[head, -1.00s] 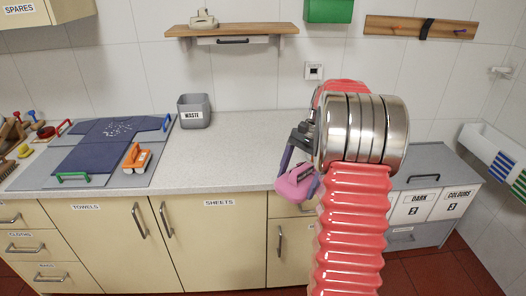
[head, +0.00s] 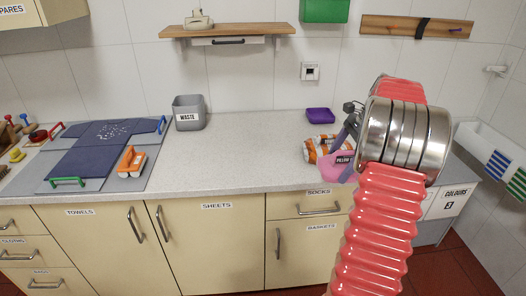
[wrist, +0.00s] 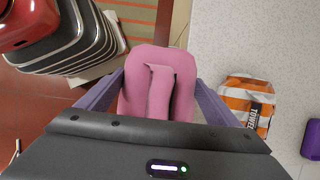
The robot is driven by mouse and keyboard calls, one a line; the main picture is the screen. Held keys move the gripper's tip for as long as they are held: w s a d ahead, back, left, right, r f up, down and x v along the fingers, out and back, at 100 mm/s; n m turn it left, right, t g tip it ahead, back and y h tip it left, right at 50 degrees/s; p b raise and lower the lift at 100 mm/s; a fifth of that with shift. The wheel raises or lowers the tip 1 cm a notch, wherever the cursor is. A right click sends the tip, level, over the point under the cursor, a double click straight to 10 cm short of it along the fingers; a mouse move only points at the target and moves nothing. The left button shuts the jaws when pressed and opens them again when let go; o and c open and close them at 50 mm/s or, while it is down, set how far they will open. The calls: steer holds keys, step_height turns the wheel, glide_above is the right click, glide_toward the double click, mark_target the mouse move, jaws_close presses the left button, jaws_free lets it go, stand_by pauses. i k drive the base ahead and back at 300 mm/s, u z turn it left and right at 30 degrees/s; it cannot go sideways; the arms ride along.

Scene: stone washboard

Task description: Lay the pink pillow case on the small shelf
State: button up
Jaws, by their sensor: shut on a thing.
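A wooden wall shelf (head: 265,31) is far left of and above my gripper. A beige object (head: 198,21) sits on its left end.
An orange-and-white striped towel (head: 311,151) and a purple tray (head: 320,115) lie on the counter (head: 240,150) near my gripper. A grey waste bin (head: 188,112) stands below the shelf's left end. The counter between bin and towel is clear. A green box (head: 325,10) hangs right of the shelf.

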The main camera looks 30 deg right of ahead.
mark_target(264, 25)
steer(key=z, duration=0.05)
steer(key=i, duration=0.95)
steer(key=u, duration=0.1)
